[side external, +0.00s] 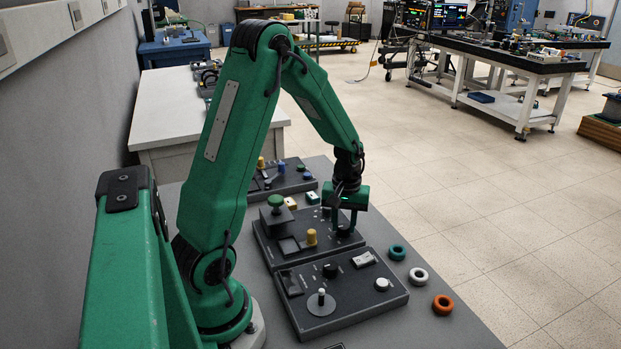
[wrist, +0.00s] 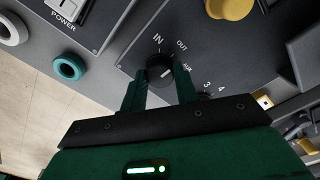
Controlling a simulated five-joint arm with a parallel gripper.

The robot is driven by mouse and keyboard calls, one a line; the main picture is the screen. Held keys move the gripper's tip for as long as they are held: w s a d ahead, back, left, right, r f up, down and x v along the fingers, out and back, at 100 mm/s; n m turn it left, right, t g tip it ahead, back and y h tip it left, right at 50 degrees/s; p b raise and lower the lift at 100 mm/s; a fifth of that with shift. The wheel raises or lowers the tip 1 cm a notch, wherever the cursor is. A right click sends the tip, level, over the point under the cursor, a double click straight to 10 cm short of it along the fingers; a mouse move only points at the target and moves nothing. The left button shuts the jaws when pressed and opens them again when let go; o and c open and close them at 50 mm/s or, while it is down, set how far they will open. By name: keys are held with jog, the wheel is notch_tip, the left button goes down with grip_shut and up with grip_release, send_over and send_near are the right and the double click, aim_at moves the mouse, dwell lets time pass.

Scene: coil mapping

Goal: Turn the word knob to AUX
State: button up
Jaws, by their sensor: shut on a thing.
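The word knob (wrist: 159,69) is a dark round knob on a grey panel, with the words IN, OUT and AUX printed around it in the wrist view. A small pale mark shows on the right part of its cap, on the side toward AUX; its exact aim is hard to tell. My gripper (wrist: 160,78) has its two green fingers on either side of the knob and is shut on it. In the side external view my gripper (side external: 346,226) points down at the right end of the middle panel (side external: 270,252), and the fingers mostly hide the knob.
A yellow knob (side external: 311,237) and a green mushroom button (side external: 275,202) stand up from the same panel. A nearer panel (side external: 345,314) carries a black knob, a white knob and switches. Teal (side external: 397,252), white (side external: 418,275) and orange (side external: 442,304) rings lie on the table to the right.

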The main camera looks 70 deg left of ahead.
aim_at(344, 226)
jog(key=m, duration=0.4)
jog(key=shift+m, duration=2.3)
jog(key=o, duration=1)
jog(key=shift+r, duration=0.15)
jog(key=shift+r, duration=3.8)
